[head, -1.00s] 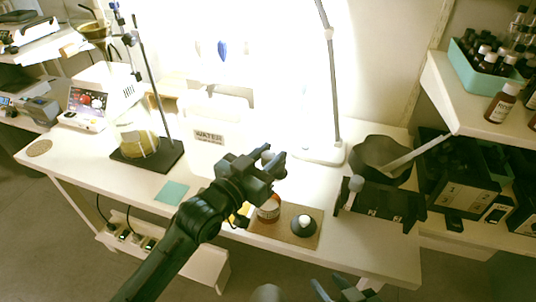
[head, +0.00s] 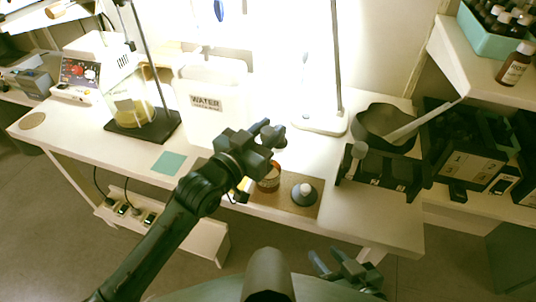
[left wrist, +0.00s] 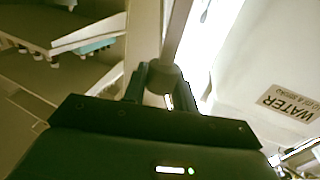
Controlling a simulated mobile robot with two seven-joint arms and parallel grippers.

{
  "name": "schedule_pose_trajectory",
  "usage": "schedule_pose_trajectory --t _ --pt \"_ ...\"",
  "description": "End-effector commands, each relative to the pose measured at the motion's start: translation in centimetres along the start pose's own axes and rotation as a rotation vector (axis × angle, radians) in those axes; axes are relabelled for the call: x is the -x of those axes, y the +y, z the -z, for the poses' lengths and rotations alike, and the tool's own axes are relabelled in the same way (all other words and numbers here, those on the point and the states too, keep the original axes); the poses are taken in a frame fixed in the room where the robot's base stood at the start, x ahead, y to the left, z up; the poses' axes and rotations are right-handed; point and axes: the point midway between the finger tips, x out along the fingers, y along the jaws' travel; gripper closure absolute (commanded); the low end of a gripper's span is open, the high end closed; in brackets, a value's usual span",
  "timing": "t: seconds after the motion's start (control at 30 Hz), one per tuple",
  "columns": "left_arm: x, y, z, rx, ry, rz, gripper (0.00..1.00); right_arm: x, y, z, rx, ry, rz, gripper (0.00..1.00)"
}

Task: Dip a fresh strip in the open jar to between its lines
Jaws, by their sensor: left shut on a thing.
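My left gripper (head: 272,137) is raised above the bench, over the back of the brown mat (head: 262,203). It is shut on a small grey rounded thing (left wrist: 163,76), seen between the fingers in the left wrist view; I cannot tell what it is. A jar with an orange-and-white label (head: 268,180) stands on the mat, just below the gripper and partly hidden by it. A dark round piece with a pale knob (head: 305,190) sits to its right. No strip or lines can be made out. My right gripper (head: 342,262) is open and empty in front of the bench.
A white WATER container (head: 212,105) stands behind the arm. A lamp pole (head: 337,70), dark bowl (head: 385,130) and black rack (head: 378,180) stand to the right. A flask (head: 130,110) on a stand is at left. A teal square (head: 168,163) lies on clear bench.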

Motion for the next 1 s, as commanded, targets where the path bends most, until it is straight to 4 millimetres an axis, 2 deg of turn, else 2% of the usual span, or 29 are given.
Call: schedule_pose_trajectory --t 1.0 --pt "0.0 0.0 -1.4 0.000 0.000 0.000 0.87 -0.4 0.1 -0.4 0.004 0.006 0.001 0.64"
